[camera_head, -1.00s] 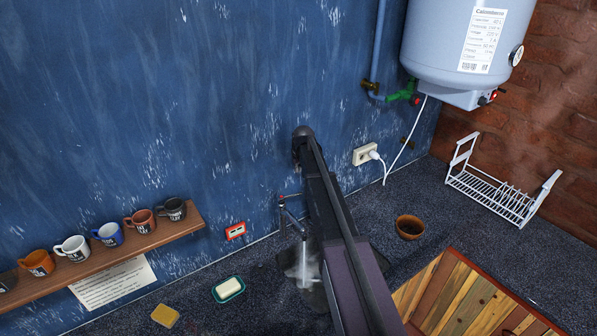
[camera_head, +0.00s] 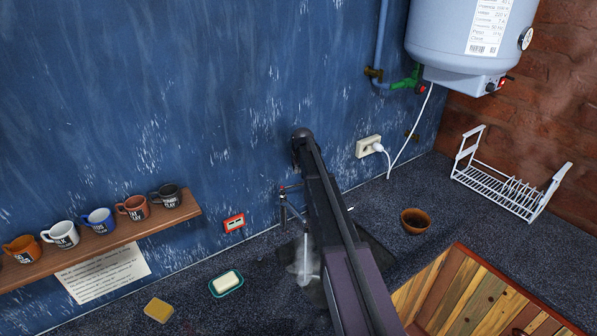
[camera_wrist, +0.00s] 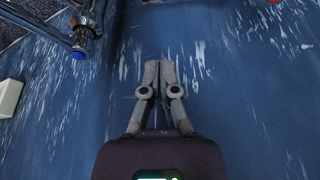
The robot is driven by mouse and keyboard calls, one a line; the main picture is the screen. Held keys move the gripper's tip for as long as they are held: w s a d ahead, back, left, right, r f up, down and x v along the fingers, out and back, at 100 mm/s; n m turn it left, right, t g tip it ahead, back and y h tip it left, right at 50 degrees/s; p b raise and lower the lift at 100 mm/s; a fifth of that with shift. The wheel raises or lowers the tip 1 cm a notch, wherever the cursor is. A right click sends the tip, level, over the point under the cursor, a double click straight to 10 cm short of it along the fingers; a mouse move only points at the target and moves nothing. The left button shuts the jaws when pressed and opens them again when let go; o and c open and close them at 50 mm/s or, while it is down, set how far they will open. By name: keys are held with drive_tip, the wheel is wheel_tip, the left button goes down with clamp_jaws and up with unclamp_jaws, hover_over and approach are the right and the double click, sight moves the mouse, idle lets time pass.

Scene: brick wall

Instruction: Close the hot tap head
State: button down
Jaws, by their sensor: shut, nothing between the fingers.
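The tap stands at the wall behind the sink, partly hidden by my arm in the head view. Its hot tap head (camera_head: 283,189), with a small red mark, shows left of my arm. White water runs from the spout (camera_head: 303,240) into the dark sink. In the wrist view, the metal tap with a blue-capped handle (camera_wrist: 78,54) is at the upper left. My gripper (camera_wrist: 160,64) is shut and empty, its fingertips apart from the tap, in front of the blue wall. My arm hides the gripper in the head view.
A soap dish (camera_head: 226,285), yellow sponge (camera_head: 158,310) and brown bowl (camera_head: 415,220) stand on the counter. A mug shelf (camera_head: 150,229) and a water heater (camera_head: 465,45) hang above.

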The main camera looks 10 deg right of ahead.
drive_tip(key=shift+s+f+b, duration=0.2)
drive_tip(key=shift+s+f, duration=0.15)
drive_tip(key=shift+s, duration=0.55)
drive_tip(key=shift+s+f+b, duration=0.2)
drive_tip(key=shift+s+f, duration=0.15)
drive_tip(key=shift+s, duration=0.55)
drive_tip(key=shift+d, duration=0.2)
